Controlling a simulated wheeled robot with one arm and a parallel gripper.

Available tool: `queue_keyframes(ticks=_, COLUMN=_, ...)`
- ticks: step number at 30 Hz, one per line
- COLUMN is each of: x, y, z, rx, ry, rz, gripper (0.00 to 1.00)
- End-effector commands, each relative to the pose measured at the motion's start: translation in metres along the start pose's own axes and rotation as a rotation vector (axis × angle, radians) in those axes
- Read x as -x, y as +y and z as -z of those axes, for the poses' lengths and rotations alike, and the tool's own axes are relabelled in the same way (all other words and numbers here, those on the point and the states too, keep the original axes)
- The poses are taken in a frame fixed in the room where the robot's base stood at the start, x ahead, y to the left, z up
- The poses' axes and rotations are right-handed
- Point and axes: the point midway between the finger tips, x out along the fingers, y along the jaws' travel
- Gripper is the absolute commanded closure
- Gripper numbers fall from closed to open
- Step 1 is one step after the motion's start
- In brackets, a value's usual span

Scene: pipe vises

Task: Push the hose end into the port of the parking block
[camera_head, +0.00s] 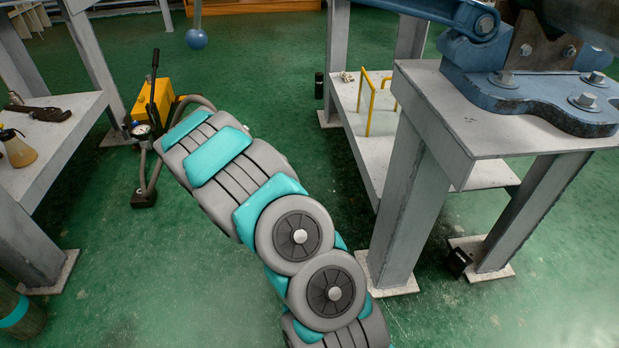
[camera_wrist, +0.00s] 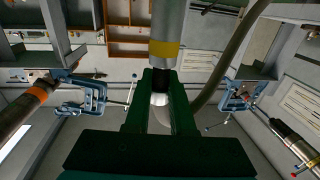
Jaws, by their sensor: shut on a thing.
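In the wrist view my gripper (camera_wrist: 161,80), with green fingers, is shut on the dark section of the hose end (camera_wrist: 167,28), a grey cylinder with a yellow band. A pale tip shows between the fingers below the grip. In the head view my arm reaches up and left towards a yellow pump (camera_head: 152,102) with a gauge and black lever, and hides the gripper and hose end. A small dark block (camera_head: 144,199), possibly the parking block, lies on the floor with a grey hose (camera_head: 152,178) running down to it. Its port cannot be made out.
A grey bench (camera_head: 60,125) with a spray bottle (camera_head: 17,147) stands left of the pump. A bench (camera_head: 430,110) bearing a blue vise (camera_head: 540,95) stands to the right. A curved hose (camera_wrist: 228,58) passes right of my gripper in the wrist view. Green floor lies between the benches.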

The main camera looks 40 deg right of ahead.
Motion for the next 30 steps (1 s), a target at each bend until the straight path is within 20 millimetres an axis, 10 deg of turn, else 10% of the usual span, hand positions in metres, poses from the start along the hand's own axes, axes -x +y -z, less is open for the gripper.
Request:
queue_keyframes(ticks=8, x=0.000, y=0.112, z=-0.096, rx=0.000, ry=-0.005, rz=-0.277, gripper=1.00)
queue_keyframes(ticks=18, x=0.046, y=0.231, z=-0.187, rx=0.002, ry=-0.002, rz=-0.579, gripper=1.00)
queue_keyframes(ticks=30, x=0.067, y=0.263, z=-0.210, rx=-0.002, ry=0.003, rz=-0.667, gripper=1.00)
